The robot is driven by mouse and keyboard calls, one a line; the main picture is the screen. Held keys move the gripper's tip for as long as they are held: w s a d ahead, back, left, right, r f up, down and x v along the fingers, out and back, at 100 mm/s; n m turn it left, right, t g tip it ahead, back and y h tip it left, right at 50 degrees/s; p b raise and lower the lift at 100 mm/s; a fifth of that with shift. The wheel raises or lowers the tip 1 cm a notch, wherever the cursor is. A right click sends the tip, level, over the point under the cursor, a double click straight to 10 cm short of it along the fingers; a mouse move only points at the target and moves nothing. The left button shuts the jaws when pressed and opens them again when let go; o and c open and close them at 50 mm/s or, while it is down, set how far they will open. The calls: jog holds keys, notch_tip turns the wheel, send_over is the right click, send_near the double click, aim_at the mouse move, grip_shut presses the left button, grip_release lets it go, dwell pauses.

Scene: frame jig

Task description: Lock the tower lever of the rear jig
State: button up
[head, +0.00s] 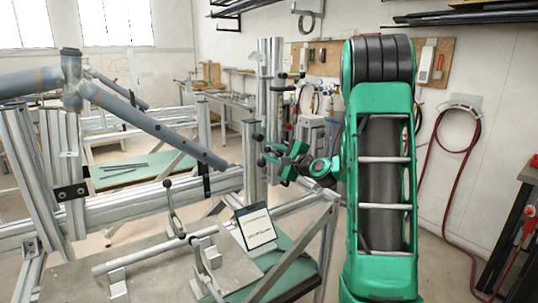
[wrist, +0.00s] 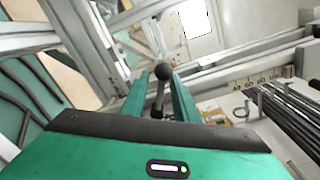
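My gripper (head: 271,156), green, is at the end of my arm, beside an upright aluminium tower (head: 270,70) in the head view. In the wrist view its two fingers (wrist: 160,102) stand apart. A dark lever with a black ball knob (wrist: 164,72) lies between them, with a gap visible beside it, so it does not look clamped. In the head view small black knobs (head: 257,137) show at the tower just left of my gripper. Whether this lever is locked cannot be told.
A grey bicycle frame (head: 140,115) sits on the jig rails (head: 130,208) at left. A lever with a black knob (head: 172,208) stands on the nearer jig, beside a sign (head: 255,226). A pegboard and red hose (head: 433,165) are on the wall.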

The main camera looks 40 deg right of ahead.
jog(key=s, duration=1)
jog(key=shift+s+r, duration=0.3)
jog(key=shift+d, duration=0.1)
